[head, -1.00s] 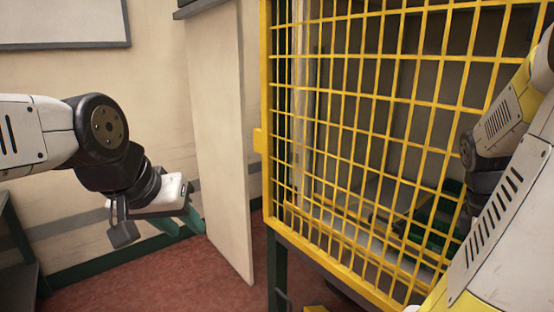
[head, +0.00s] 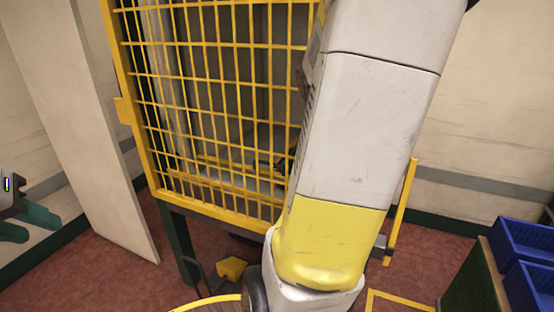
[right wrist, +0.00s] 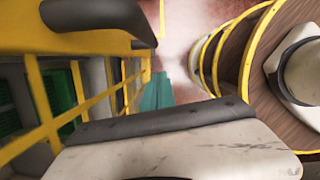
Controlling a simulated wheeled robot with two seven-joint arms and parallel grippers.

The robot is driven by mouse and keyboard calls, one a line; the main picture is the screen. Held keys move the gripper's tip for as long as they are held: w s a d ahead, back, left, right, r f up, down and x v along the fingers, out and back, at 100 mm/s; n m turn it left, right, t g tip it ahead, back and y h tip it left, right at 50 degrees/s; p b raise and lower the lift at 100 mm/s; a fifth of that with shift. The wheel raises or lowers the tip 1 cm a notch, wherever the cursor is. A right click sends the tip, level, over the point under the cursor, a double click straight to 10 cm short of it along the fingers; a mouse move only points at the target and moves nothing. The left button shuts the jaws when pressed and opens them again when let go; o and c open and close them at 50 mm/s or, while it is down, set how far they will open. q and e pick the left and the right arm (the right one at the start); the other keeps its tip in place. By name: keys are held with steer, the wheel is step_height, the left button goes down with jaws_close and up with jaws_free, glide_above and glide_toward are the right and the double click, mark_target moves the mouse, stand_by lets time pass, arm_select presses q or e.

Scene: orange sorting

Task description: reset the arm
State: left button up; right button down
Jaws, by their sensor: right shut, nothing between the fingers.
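My left gripper (head: 28,226) shows at the left edge of the head view. Its two teal fingers stand apart with nothing between them, and the rest of that arm is out of frame. My right arm (head: 365,130) crosses the middle of the head view from top to bottom, white with a yellow band. The right gripper is hidden in the head view. In the right wrist view my right gripper (right wrist: 157,92) has its teal fingers together and empty, close beside the yellow mesh cage (right wrist: 120,85).
The yellow mesh cage (head: 215,105) stands on dark legs behind my right arm. A pale panel (head: 90,130) stands left of it. Blue crates (head: 530,285) are at the lower right. A yellow rail (head: 403,205) stands right of the arm. Red floor shows between them.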

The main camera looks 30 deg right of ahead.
steer(key=v, duration=1)
steer(key=w+a+m+t+y, duration=0.1)
steer(key=a+m+t, duration=0.3)
steer(key=a, duration=0.9)
steer(key=w+a+m+t+y, duration=0.1)
steer(key=a+m+t+y, duration=0.2)
steer(key=a, duration=1)
steer(key=shift+a+m+t, duration=0.2)
steer(key=shift+m+t, duration=0.4)
steer(key=shift+m, duration=0.3)
